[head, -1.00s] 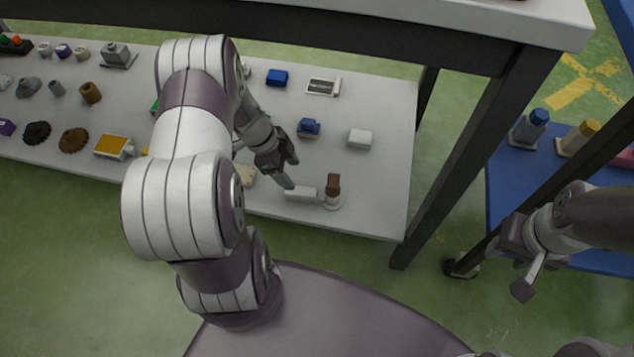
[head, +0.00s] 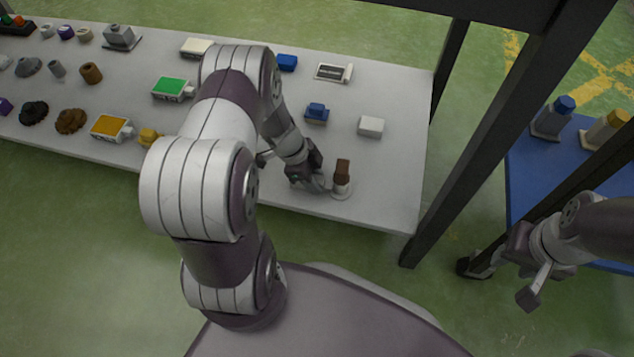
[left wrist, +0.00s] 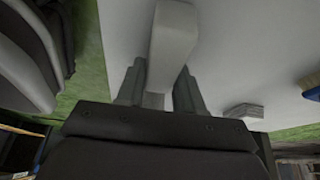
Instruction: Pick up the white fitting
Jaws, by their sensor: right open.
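The white fitting (left wrist: 172,38) is a pale, elongated piece between the two fingers of my left gripper (left wrist: 160,88) in the left wrist view. The fingers stand close along both its sides; whether they press on it is unclear. My right gripper (head: 532,275) is open and empty at the right, away from the shelf, in front of the blue table.
The grey shelf (head: 385,205) holds a blue part (head: 316,113), a white block (head: 370,127), a green-topped box (head: 173,88) and an orange-topped box (head: 111,128). A dark table leg (head: 480,130) rises beyond its right end. A blue table (head: 520,180) stands right.

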